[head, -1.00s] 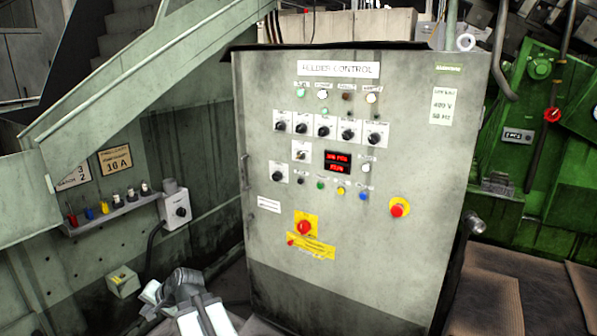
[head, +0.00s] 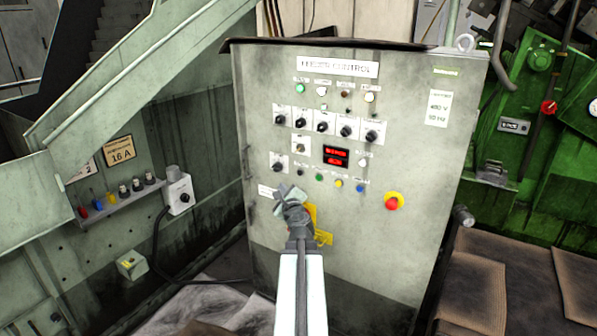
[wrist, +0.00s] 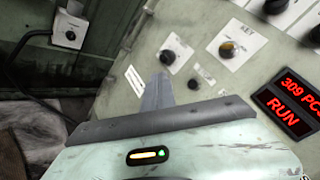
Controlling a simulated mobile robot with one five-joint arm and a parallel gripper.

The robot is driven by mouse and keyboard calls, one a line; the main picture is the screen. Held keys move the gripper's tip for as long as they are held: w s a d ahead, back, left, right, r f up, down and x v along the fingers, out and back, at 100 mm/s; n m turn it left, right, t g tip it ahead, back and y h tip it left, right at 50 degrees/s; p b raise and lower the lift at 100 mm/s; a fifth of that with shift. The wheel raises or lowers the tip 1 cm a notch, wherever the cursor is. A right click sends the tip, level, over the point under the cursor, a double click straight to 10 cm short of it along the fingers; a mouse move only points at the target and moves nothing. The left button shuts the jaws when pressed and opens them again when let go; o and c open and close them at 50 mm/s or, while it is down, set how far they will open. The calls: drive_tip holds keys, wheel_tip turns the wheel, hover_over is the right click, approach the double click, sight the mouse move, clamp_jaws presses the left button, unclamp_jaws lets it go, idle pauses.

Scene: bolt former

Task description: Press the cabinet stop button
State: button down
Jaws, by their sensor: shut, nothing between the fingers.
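The grey control cabinet (head: 380,250) stands upright in the middle of the head view. A red mushroom button (head: 392,202) on a round yellow base sits on the lower right of its front. My gripper (head: 284,194) is shut and empty, in front of the cabinet's lower left part, well left of the red button. It covers most of a yellow plate (head: 324,238), whose red part is hidden behind it. In the wrist view my shut gripper (wrist: 157,93) points at the panel, and the red mushroom button is out of that view. I cannot tell whether the gripper touches the panel.
Knobs and small coloured buttons (head: 339,184) and a red display (head: 336,157) lie above my gripper. A side box with a knob (head: 179,193) and a stair rail (head: 140,80) are at the left. Green machinery (head: 540,140) stands at the right. Brown mats (head: 470,290) cover the floor there.

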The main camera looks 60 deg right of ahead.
sight(300, 173)
idle(0.3)
drive_tip(key=d, duration=0.8)
drive_tip(key=shift+d, duration=0.4)
idle(1.7)
drive_tip(key=shift+d, duration=0.8)
idle(0.4)
idle(0.3)
drive_tip(key=shift+a, duration=0.8)
drive_tip(key=shift+a, duration=0.1)
